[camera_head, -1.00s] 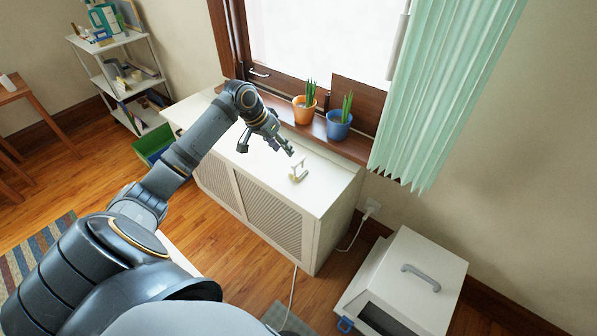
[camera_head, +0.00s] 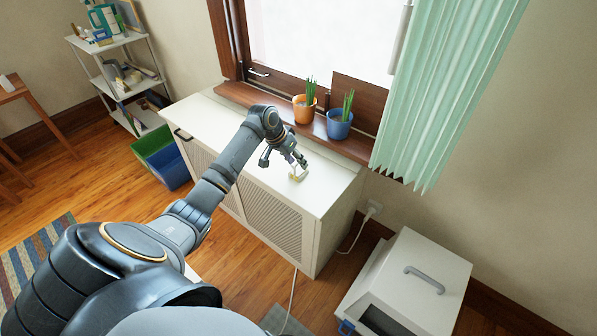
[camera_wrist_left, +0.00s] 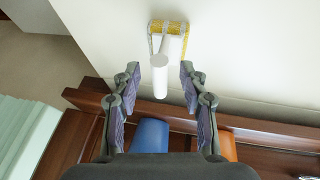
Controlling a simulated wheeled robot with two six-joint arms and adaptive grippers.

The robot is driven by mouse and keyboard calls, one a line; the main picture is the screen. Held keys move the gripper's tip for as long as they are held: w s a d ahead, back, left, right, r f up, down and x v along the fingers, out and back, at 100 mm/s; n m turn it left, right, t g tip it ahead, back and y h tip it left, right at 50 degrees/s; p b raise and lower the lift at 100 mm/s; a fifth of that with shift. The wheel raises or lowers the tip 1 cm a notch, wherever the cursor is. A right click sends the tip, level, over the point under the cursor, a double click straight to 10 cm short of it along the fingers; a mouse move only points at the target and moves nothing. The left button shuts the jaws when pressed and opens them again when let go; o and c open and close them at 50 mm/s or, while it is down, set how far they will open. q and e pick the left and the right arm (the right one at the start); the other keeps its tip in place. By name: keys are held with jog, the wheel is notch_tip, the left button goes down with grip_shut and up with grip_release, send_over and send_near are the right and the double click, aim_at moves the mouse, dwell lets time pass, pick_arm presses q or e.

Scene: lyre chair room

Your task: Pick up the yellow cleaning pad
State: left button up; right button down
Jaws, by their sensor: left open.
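The cleaning pad (camera_head: 299,175) is a small white-handled piece on the white cabinet top, near its right end. In the left wrist view its yellow pad (camera_wrist_left: 182,29) shows at the top, under a white body with a white round handle (camera_wrist_left: 162,84) pointing toward the camera. My left gripper (camera_head: 285,162) is above the cabinet, close to the pad. In the left wrist view the gripper (camera_wrist_left: 160,76) is open, with one finger on each side of the handle and visible gaps. I cannot tell how deep the handle sits between them. My right gripper is not in view.
An orange pot (camera_head: 304,110) and a blue pot (camera_head: 339,125) with plants stand on the wooden sill (camera_head: 262,98) behind the gripper. A green curtain (camera_head: 440,95) hangs to the right. The cabinet top (camera_head: 215,118) is clear at the left.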

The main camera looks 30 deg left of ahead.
pick_arm(q)
grip_shut()
jog(key=shift+r, duration=0.1)
